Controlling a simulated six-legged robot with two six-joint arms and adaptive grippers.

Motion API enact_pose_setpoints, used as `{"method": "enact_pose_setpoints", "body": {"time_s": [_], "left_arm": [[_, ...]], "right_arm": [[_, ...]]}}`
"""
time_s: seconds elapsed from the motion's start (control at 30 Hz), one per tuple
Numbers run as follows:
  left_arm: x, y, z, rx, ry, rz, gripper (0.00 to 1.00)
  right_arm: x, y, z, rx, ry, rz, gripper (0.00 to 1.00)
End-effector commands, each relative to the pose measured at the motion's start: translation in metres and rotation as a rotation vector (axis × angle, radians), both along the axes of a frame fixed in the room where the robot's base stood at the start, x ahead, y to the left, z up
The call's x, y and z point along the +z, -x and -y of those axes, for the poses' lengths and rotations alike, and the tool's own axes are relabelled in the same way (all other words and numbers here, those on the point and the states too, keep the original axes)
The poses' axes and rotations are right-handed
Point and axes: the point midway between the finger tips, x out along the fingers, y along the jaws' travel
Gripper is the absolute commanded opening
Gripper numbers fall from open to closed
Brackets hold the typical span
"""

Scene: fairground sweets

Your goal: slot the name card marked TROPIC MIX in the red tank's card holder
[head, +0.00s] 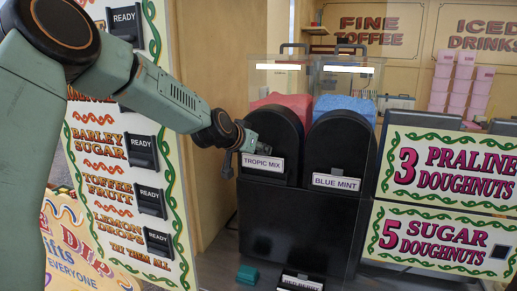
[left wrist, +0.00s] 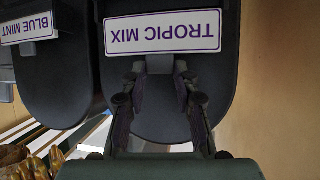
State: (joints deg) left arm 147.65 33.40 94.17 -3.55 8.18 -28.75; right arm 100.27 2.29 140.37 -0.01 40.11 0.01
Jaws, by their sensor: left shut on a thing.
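The white name card marked TROPIC MIX (head: 262,163) is at the front of the black dispenser under the red tank (head: 283,103). In the left wrist view the card (left wrist: 163,32) appears upside down, against the black front. My left gripper (head: 257,147) reaches in from the left, just above the card. In the left wrist view its two fingers (left wrist: 158,72) close on a small grey piece at the card's edge. The card holder is hidden behind the card, and I cannot tell whether the card is seated in it. My right gripper is not in view.
The neighbouring dispenser with the blue tank (head: 345,106) carries a BLUE MINT card (head: 336,183). A small green block (head: 247,274) and another card (head: 301,283) are low in front. A sweets price board (head: 120,150) stands left, and doughnut signs (head: 450,168) stand right.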

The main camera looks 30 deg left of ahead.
Motion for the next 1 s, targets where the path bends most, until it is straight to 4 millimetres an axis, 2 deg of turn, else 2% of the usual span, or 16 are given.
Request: {"method": "enact_pose_setpoints", "body": {"time_s": [0.47, 1.0], "left_arm": [[-0.001, -0.001, 0.001, 0.0, 0.0, 0.0, 0.0], [-0.012, -0.001, 0.001, 0.0, 0.0, 0.0, 0.0]], "right_arm": [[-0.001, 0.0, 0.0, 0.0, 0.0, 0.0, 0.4], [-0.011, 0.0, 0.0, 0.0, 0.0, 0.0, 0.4]]}}
